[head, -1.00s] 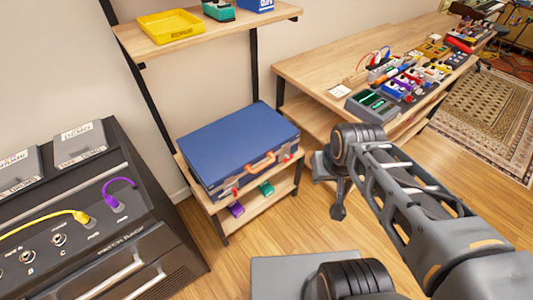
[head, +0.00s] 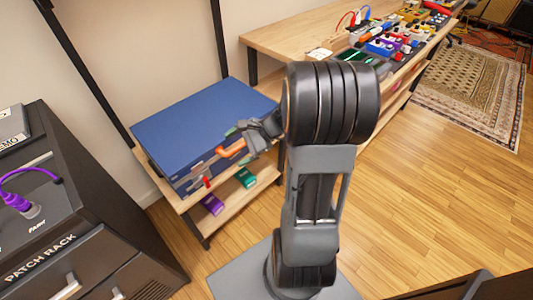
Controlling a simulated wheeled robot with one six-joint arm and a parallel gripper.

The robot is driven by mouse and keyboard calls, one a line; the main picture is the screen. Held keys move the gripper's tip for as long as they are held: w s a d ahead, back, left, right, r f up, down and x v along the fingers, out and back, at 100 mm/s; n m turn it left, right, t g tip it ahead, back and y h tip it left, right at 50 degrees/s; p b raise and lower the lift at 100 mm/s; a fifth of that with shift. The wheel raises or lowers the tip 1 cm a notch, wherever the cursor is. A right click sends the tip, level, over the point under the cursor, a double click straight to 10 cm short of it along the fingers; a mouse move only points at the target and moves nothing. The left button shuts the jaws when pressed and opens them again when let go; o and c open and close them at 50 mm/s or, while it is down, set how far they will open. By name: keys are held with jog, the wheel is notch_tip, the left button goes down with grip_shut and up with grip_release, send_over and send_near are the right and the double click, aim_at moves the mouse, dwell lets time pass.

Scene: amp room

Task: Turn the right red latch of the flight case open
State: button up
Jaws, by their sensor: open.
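The blue flight case (head: 195,122) lies shut on a wooden shelf, its front facing me. Its orange handle (head: 232,149) shows at the middle of the front. The left red latch (head: 207,182) shows near the front left corner. The right red latch is hidden behind my gripper and arm. My gripper (head: 240,134) is at the right part of the case front, beside the handle, seen small and partly covered by my arm. Its jaws are open, with nothing seen between them. I cannot tell whether it touches the case.
A purple box (head: 212,204) and a green box (head: 245,178) stand on the lower shelf. The black patch rack (head: 85,260) is at left, with a purple cable (head: 30,203). A wooden table (head: 285,42) with several pedals stands behind right. The floor (head: 430,200) at right is clear.

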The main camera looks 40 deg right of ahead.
jog(key=w+d+f+m+t+h+b, duration=0.3)
jog(key=d+f+m+t+h+b, duration=0.4)
jog(key=d+f+m+t+b, duration=0.95)
jog(key=w+d+f+g, duration=0.1)
jog(key=w, duration=0.3)
jog(key=w+d+f+g+p, duration=0.1)
jog(key=w+d+f, duration=0.1)
jog(key=w, duration=0.2)
jog(key=w+d+f+m+g, duration=0.1)
jog(key=w+d+f, duration=0.1)
jog(key=w, duration=0.3)
jog(key=shift+f+g, duration=0.15)
jog(key=shift+g, duration=0.1)
jog(key=c, duration=0.9)
jog(key=shift+p, duration=0.3)
